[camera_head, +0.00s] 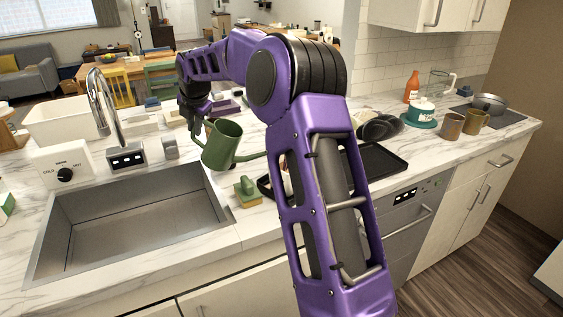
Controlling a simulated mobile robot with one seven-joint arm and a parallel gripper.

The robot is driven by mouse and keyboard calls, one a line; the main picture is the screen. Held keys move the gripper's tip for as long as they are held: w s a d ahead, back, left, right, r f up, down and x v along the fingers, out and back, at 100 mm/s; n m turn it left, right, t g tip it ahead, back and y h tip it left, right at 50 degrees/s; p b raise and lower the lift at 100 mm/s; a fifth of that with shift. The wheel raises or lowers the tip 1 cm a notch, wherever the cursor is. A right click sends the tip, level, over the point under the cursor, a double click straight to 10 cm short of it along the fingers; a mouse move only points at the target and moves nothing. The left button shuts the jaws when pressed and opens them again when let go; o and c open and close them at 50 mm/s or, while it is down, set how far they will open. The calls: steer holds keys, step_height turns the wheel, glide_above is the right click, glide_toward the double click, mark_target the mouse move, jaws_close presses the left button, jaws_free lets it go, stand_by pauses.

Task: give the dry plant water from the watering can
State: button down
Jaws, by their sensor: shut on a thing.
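The green watering can (221,148) hangs in the air over the counter, just right of the sink's back corner. It is tilted, with its spout reaching out to the right. My gripper (197,124) is at the can's left side, shut on it near its handle; the fingers are small and partly hidden. I cannot make out the dry plant in this view; my purple arm covers part of the counter.
The empty sink (135,215) and its tall faucet (105,105) are at left. A dark tray (375,160), mugs (452,125) and an orange bottle (411,88) are at right.

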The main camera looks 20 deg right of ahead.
steer(key=shift+s+d+r, duration=0.25)
steer(key=shift+d+r, duration=0.15)
steer(key=shift+r, duration=0.3)
stand_by(1.0)
steer(key=w+a+f+g+h, duration=0.1)
steer(key=w+a+f+h, duration=0.1)
steer(key=f, duration=0.3)
steer(key=shift+w+a+n, duration=0.25)
steer(key=shift+a+n, duration=0.05)
steer(key=shift+a, duration=0.3)
steer(key=shift+w+a+f+g+h, duration=0.5)
steer(key=shift+a+f+g+h, duration=0.2)
steer(key=shift+f+g+h, duration=0.1)
steer(key=shift+a+f, duration=0.1)
steer(key=shift+a, duration=0.05)
steer(key=shift+s, duration=0.15)
stand_by(1.2)
